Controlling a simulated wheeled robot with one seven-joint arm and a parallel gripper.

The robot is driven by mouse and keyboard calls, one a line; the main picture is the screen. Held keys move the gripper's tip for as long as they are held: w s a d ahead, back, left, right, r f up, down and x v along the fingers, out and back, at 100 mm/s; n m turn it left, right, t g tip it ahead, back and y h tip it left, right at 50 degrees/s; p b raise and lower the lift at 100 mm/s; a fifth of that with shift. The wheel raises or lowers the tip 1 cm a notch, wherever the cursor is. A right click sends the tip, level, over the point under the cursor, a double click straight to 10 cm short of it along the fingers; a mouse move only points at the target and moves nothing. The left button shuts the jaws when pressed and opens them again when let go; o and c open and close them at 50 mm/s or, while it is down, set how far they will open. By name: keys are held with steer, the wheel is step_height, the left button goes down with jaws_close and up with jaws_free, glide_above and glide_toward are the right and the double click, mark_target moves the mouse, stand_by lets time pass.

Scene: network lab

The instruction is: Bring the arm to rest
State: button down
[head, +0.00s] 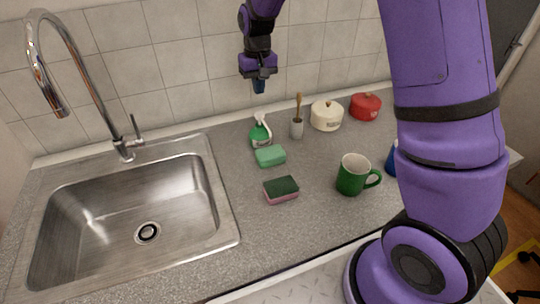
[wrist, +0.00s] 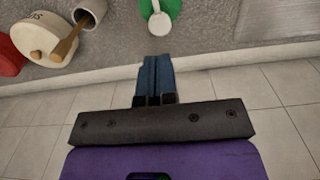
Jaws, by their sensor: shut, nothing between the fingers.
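My gripper (head: 259,86) is raised above the back of the counter, in front of the tiled wall. It points down and its two blue fingers are shut together with nothing between them. In the wrist view the closed fingers (wrist: 156,79) show at the middle. My purple arm fills the right side of the head view and hides part of the counter there.
A steel sink (head: 130,215) with a tall tap (head: 85,85) is at left.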

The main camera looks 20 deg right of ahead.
steer(key=shift+r, duration=0.55)
steer(key=s+d+r+t, duration=0.1)
steer(key=s+d+r, duration=0.1)
steer(key=s+r, duration=0.6)
steer(key=s+d+r+t, duration=0.2)
steer(key=s+d+r, duration=0.1)
steer(key=s+r, duration=0.5)
steer(key=s+d+r+t, duration=0.2)
steer(key=s, duration=1.7)
steer(key=shift+r, duration=0.15)
